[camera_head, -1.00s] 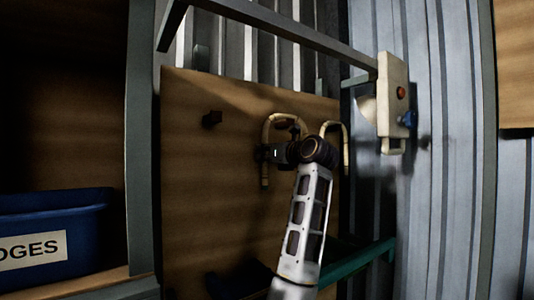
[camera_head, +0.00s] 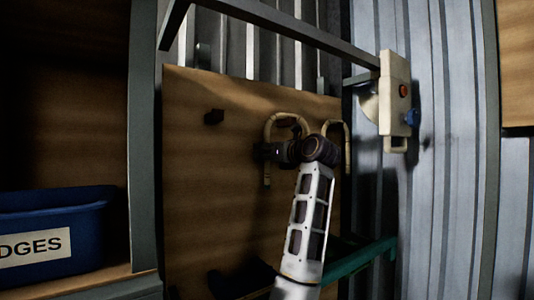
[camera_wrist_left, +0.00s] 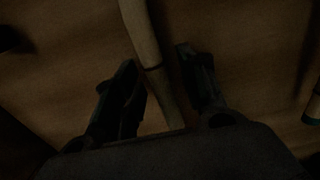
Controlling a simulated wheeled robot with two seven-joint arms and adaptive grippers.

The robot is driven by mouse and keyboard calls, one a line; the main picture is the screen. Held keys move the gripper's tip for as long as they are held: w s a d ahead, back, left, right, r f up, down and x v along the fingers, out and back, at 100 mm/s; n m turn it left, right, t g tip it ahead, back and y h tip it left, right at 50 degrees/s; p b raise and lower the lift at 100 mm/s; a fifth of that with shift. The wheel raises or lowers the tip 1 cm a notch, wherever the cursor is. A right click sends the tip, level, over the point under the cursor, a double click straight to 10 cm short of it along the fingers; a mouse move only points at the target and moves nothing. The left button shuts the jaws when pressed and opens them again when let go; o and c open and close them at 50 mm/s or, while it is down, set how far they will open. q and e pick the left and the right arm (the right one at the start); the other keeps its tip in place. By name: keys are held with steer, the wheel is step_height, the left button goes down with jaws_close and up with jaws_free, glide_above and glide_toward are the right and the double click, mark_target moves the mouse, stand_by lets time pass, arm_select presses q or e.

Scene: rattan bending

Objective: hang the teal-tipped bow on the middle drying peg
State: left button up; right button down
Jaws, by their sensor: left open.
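A pale rattan bow (camera_head: 287,116) hangs as an upside-down U at the middle peg of the wooden board. The peg itself is mostly hidden behind the bow and my gripper. My left gripper (camera_head: 262,152) is at the bow's left leg. In the left wrist view, its open jaws (camera_wrist_left: 160,88) stand either side of a rattan leg (camera_wrist_left: 145,35) with a dark band, with gaps visible. My right gripper is not in view.
A second bow (camera_head: 347,140) hangs to the right, partly behind my wrist. A bare dark peg (camera_head: 214,117) is on the left of the board (camera_head: 200,200). A blue bin (camera_head: 55,205) sits at lower left.

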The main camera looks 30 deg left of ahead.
arm_select(q)
steer(key=v, duration=1.2)
stand_by(0.4)
steer(key=shift+s+d, duration=0.1)
steer(key=v, duration=0.9)
stand_by(1.4)
steer(key=shift+a+f, duration=0.1)
steer(key=shift+a, duration=0.1)
stand_by(0.3)
